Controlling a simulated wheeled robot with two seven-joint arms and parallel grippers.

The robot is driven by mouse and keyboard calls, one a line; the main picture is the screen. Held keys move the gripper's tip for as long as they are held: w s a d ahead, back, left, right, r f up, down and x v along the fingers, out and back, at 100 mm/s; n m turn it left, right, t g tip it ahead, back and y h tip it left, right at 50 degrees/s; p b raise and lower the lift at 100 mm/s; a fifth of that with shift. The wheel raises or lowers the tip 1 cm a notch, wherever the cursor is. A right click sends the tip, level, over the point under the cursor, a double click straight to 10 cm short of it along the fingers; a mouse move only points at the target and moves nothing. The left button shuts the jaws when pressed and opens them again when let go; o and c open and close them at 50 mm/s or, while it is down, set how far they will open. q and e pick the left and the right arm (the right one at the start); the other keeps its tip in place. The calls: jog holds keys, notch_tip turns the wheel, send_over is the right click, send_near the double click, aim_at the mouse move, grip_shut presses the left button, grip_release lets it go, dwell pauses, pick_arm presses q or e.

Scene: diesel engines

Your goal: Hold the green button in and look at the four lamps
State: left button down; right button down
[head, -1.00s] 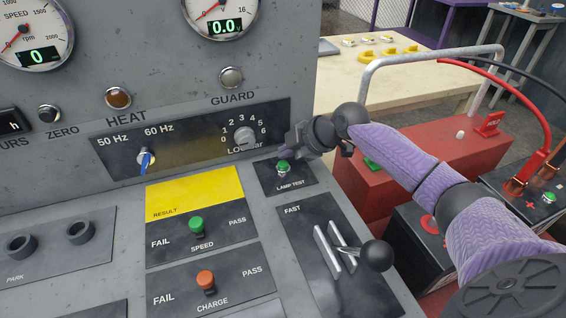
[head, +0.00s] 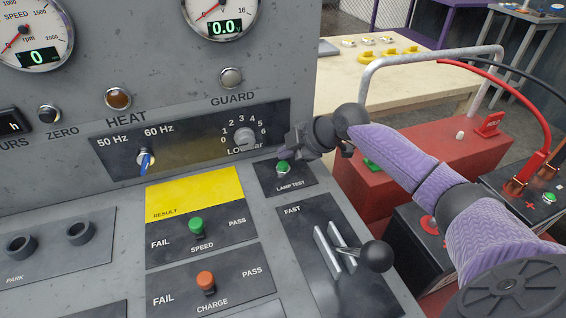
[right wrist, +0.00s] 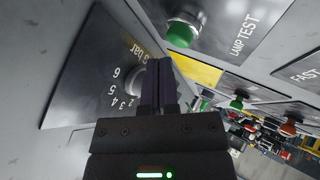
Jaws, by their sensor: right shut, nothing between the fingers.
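The green button (head: 283,168) stands on the black LAMP TEST plate (head: 304,180) on the console's sloped top. It also shows in the right wrist view (right wrist: 181,33) and looks raised, not pressed in. My right gripper (head: 287,152) is shut and empty, just behind the button in the head view. In the right wrist view its fingertips (right wrist: 159,65) show beside the button with a gap in the picture. Two lamps are in view, the brown HEAT lamp (head: 118,97) and the grey GUARD lamp (head: 231,77); both look unlit. My left gripper is not in view.
The load knob (head: 244,138) is close behind my right gripper. The FAST lever knob (head: 376,256) stands in front of the button, with green SPEED (head: 196,226) and orange CHARGE (head: 206,281) switches to the left. A red box (head: 450,160) and batteries lie right.

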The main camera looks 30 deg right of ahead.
dwell(0.5)
jog(key=shift+f, duration=0.2)
jog(key=shift+f, duration=0.25)
jog(key=shift+f+b, duration=0.15)
jog(key=shift+b, duration=0.2)
jog(key=shift+f, duration=0.4)
dwell(0.4)
dwell(1.2)
dwell(1.0)
dwell(1.0)
